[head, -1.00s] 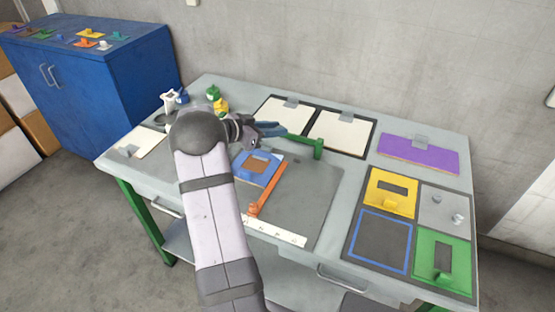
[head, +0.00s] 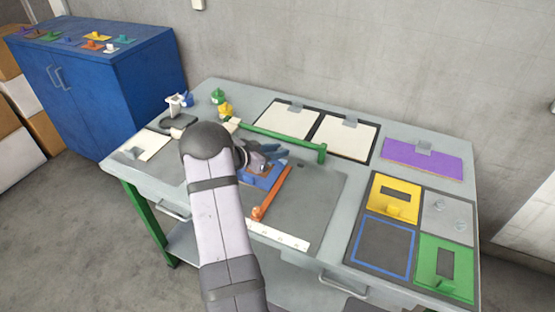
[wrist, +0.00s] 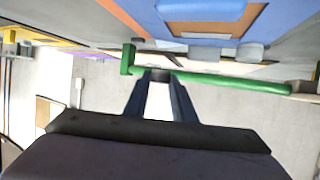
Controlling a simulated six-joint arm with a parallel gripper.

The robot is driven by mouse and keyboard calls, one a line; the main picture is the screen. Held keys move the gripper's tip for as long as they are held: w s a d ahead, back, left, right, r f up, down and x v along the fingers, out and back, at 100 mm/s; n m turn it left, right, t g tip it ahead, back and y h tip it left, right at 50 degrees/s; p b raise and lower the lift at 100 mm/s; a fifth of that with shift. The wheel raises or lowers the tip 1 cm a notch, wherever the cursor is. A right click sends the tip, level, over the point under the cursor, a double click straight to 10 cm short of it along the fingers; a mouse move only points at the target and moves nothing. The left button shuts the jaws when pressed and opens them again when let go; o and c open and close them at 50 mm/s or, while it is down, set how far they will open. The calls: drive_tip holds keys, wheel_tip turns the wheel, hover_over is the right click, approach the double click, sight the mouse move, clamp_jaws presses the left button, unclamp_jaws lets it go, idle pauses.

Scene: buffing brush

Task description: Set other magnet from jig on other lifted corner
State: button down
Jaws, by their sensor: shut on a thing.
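My gripper (head: 276,153) is low over the blue plate (head: 262,178) on the dark work mat and hides much of it. In the wrist view my gripper (wrist: 160,76) is shut on a small dark grey piece, seen only partly between the fingertips; I cannot tell whether it is the magnet. The blue plate (wrist: 200,13) has an orange-brown centre and grey blocks along its near edge in that view. The held piece looks apart from the plate. I cannot make out a lifted corner.
A green bar (head: 285,144) lies behind the gripper and an orange bar (head: 272,193) stands to its right. A white strip (head: 278,236) lies in front. Yellow (head: 397,208), grey (head: 448,222) and green (head: 445,268) plates sit at right.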

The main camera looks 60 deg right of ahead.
sight(276, 166)
drive_tip(key=shift+f+p, duration=0.35)
drive_tip(key=shift+f, duration=1.8)
drive_tip(key=shift+f, duration=0.15)
drive_tip(key=c, duration=1.8)
unclamp_jaws()
drive_tip(key=shift+o, duration=0.2)
drive_tip(key=shift+w+a+r, duration=0.1)
drive_tip(key=shift+a+r, duration=0.05)
drive_tip(key=shift+r, duration=0.05)
drive_tip(key=b+v, duration=0.2)
drive_tip(key=v, duration=0.9)
drive_tip(key=shift+w+a+r, duration=0.1)
drive_tip(key=shift+a, duration=0.2)
